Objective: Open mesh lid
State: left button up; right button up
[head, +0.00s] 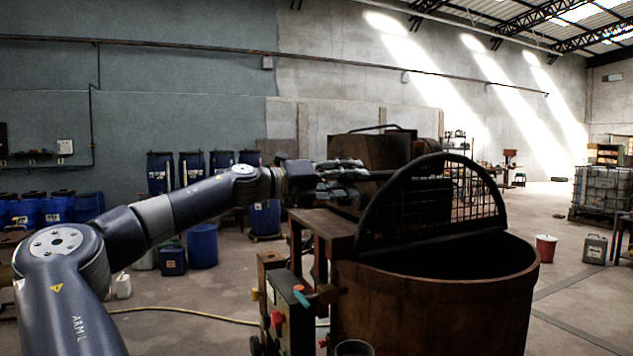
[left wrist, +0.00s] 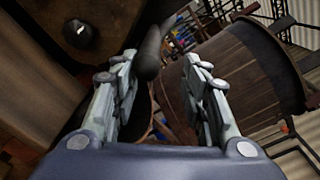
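The mesh lid (head: 432,205), a half-round dark frame with wire mesh, stands raised and steeply tilted over the rusty round vat (head: 430,305). The vat's dark opening shows in front of the lid. My left gripper (head: 362,171) is beside the lid's upper left side, level with a dark bar (head: 382,175) that reaches towards the lid frame. In the left wrist view my left gripper's fingers (left wrist: 155,92) are spread apart. A dark rounded bar (left wrist: 150,52) shows between them, nearer the left finger; contact cannot be told. My right gripper is not in view.
A control box (head: 287,312) with buttons stands at the vat's left front. A rusty machine (head: 375,150) is behind my left gripper. Blue drums (head: 203,245) stand at the left back. A red bucket (head: 545,248) and open floor lie to the right.

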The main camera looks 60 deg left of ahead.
pick_arm(q)
jog(key=s+a, duration=0.1)
jog(key=s, duration=0.9)
jog(key=shift+s+r, duration=0.15)
